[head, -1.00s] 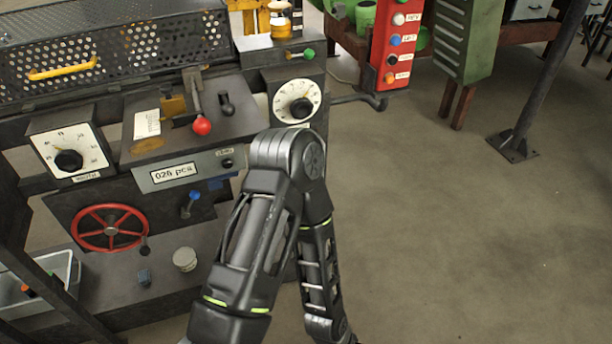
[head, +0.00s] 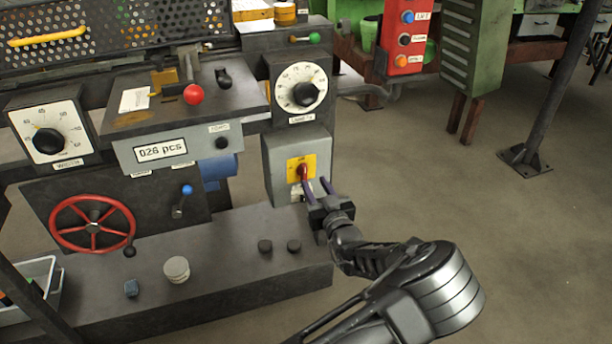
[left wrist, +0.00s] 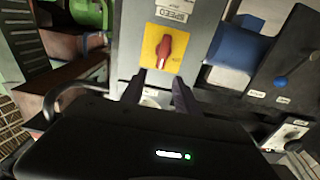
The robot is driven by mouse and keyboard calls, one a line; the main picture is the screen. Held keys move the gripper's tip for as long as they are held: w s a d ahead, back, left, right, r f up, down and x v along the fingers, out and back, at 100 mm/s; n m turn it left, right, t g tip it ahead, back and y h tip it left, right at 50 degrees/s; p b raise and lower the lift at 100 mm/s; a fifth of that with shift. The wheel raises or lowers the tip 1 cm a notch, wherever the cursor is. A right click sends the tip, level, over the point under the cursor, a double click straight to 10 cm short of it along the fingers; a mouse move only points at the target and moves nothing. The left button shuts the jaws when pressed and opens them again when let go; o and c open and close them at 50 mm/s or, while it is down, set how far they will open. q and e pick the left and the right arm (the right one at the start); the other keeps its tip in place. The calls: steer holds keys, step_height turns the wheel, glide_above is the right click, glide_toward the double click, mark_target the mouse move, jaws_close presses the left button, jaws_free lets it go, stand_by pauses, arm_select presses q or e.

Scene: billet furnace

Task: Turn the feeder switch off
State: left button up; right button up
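The feeder switch looks to be the red rotary knob (head: 303,172) on a yellow plate (head: 294,165), on the front of a grey box (head: 283,150). Its handle stands about upright in the head view. The knob (left wrist: 165,47) also shows in the left wrist view, slightly tilted, above the fingers. My left gripper (head: 316,185) is open and empty, just in front of the knob, at its lower right in the head view. In the left wrist view, the two fingertips (left wrist: 160,84) are apart just below the knob. I cannot tell whether they touch the box. My right gripper is out of view.
A dial (head: 302,93) sits above the box. A red handwheel (head: 92,224), a blue-tipped lever (head: 185,195) and a red-ball lever (head: 194,94) are to the left.

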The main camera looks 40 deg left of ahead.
mark_target(305, 169)
arm_select(q)
steer(key=shift+x, duration=3.9)
steer(key=shift+f, duration=0.15)
jaws_close()
